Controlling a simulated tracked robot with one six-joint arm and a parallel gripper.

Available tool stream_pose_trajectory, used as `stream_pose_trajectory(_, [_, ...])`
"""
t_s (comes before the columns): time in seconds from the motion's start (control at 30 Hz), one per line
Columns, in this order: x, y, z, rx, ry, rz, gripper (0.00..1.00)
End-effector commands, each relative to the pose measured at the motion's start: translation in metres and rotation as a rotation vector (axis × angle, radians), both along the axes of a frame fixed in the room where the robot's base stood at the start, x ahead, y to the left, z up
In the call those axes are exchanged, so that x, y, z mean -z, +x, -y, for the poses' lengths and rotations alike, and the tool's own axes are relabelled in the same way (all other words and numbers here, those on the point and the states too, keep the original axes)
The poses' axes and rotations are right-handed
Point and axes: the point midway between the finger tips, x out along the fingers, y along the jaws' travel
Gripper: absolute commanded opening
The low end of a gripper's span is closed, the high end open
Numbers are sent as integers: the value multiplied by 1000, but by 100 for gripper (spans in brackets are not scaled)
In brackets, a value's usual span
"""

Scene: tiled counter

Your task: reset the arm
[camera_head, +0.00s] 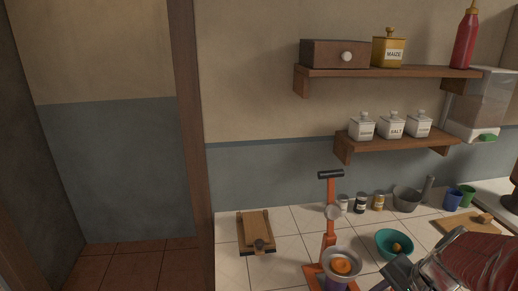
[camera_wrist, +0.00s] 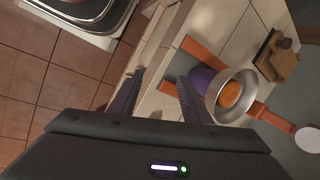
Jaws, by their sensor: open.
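My gripper (camera_wrist: 157,92) shows in the wrist view with its two fingers apart and nothing between them. The fingers point over the counter's front edge, with the tiled floor to the left. In the head view my arm reaches in from the lower right, and its gripper end (camera_head: 394,278) is near the bottom edge, to the right of an orange press-like stand (camera_head: 330,215). A metal bowl (camera_head: 341,261) with an orange item in it is at the stand. The bowl also shows in the wrist view (camera_wrist: 212,103), just right of the right finger.
A teal bowl (camera_head: 394,243) is close behind my gripper. A wooden board (camera_head: 256,231) lies on the left of the counter. Small jars, a mortar (camera_head: 406,199) and cups line the wall. Two shelves (camera_head: 397,144) hang above. Bare tiles (camera_head: 290,240) lie between board and stand.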

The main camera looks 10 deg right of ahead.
Motion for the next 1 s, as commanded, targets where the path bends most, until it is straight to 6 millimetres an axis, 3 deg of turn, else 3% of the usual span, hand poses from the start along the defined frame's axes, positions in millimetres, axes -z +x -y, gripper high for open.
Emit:
stream_pose_trajectory(0.2, [-20,-10,-33,-312,-207,12,44])
stream_pose_trajectory(0.5, [-51,-18,-71,-646,-446,68,44])
stream_pose_trajectory(1.0, [-103,-24,-153,-970,-633,296,44])
